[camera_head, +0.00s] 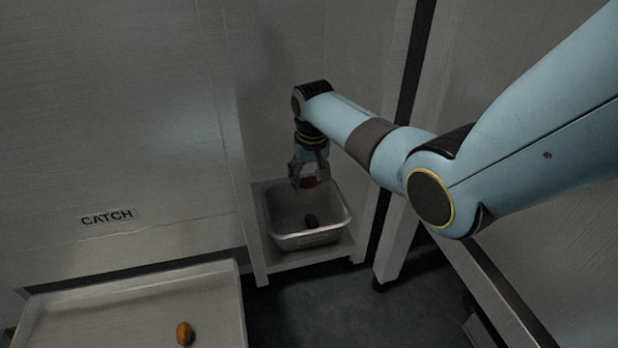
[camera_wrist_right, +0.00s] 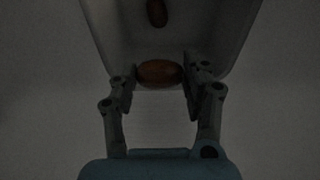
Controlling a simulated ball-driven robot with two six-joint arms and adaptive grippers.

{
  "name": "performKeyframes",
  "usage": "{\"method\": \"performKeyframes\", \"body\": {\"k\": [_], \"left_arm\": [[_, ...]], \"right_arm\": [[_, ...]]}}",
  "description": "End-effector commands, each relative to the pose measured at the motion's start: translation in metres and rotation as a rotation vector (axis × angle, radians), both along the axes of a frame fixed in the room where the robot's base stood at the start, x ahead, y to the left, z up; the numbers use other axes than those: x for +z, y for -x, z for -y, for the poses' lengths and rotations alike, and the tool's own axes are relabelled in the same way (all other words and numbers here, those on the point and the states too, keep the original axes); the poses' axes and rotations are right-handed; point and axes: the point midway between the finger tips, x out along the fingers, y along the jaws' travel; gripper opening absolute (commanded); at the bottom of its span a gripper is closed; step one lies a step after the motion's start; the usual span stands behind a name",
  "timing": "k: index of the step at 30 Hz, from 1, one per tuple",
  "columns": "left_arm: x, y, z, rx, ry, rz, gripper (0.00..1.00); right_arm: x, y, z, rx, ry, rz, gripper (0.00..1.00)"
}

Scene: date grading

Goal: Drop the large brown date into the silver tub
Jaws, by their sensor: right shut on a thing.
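My right gripper (camera_head: 309,182) points down over the silver tub (camera_head: 338,193) in the head view. It is shut on a large brown date (camera_wrist_right: 160,73), which lies crosswise between the two fingers in the right wrist view. The held date also shows small between the fingertips in the head view (camera_head: 309,183). Another brown date (camera_head: 311,221) lies inside the tub; it shows in the right wrist view (camera_wrist_right: 157,13) too. My left gripper is not in view.
The tub stands on a low metal shelf (camera_head: 262,262) in a recess between metal walls. A light tray (camera_head: 120,315) at the lower left holds an orange-brown date (camera_head: 184,333). A "CATCH" label (camera_head: 107,217) is on the wall above it. Dark floor shows in front of the shelf.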

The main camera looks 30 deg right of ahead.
Motion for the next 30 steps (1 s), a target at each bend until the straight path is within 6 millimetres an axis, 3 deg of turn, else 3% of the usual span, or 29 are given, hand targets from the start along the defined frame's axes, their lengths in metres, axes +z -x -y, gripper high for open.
{"method": "performKeyframes", "body": {"k": [1, 2, 8, 20, 30], "left_arm": [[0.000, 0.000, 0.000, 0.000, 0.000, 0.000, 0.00], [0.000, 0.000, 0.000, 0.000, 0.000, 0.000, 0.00], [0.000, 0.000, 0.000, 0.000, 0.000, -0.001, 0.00], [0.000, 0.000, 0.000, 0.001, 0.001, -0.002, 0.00], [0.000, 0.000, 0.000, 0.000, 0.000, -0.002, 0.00]], "right_arm": [[0.000, 0.000, 0.000, 0.000, 0.000, 0.000, 0.32], [0.000, 0.000, 0.000, 0.000, 0.000, 0.000, 0.48], [0.000, 0.000, 0.000, 0.000, 0.000, 0.000, 0.74], [0.010, 0.001, 0.000, 0.000, 0.000, 0.001, 0.74], [0.081, 0.011, -0.003, 0.001, 0.000, 0.004, 0.74]]}}
